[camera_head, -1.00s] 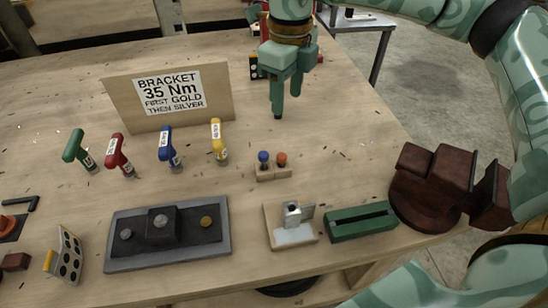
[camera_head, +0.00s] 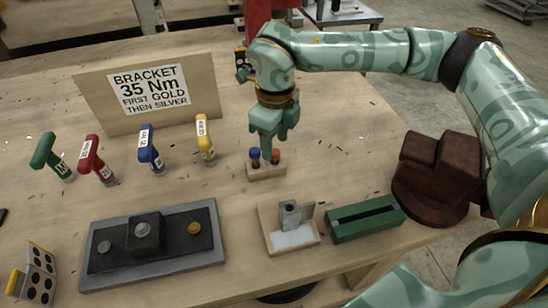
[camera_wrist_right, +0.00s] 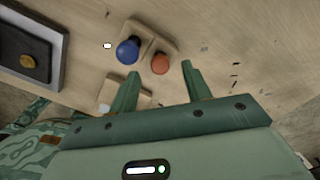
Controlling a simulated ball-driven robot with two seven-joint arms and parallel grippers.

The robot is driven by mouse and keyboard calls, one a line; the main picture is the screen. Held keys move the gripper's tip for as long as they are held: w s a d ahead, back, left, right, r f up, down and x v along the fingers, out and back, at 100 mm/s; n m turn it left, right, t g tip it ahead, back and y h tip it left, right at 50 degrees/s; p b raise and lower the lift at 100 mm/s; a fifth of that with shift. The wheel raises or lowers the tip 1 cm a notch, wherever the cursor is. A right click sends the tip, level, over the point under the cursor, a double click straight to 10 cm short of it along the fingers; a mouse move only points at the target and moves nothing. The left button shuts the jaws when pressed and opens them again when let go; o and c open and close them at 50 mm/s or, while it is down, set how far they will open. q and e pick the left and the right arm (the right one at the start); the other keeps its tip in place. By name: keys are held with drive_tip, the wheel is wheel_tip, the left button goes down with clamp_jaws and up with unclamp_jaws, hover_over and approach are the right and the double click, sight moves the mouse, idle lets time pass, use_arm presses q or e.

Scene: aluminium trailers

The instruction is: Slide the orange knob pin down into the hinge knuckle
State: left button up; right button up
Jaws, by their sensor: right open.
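The orange knob pin (camera_head: 277,155) stands in a small wooden holder (camera_head: 265,172), right of a blue knob pin (camera_head: 254,155). In the right wrist view the orange knob (camera_wrist_right: 160,63) shows round from above, between the fingertips in the picture, with the blue knob (camera_wrist_right: 128,50) to its left. My right gripper (camera_head: 273,148) is open and empty, just above and behind the holder; I cannot tell whether it touches the pin. The hinge knuckle (camera_head: 290,213) is a grey block on a wooden base in front of the holder. My left gripper is not in view.
A green slotted block (camera_head: 364,218) and a dark red vise (camera_head: 437,175) stand right of the hinge. A grey tray with bolts (camera_head: 208,255) lies left. Several coloured T-handle drivers, such as the yellow one (camera_head: 204,140), stand before the sign board (camera_head: 205,80).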

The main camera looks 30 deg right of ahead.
sight(275, 161)
wheel_tip(275, 161, down, 3)
drive_tip(key=shift+r, duration=0.25)
clamp_jaws()
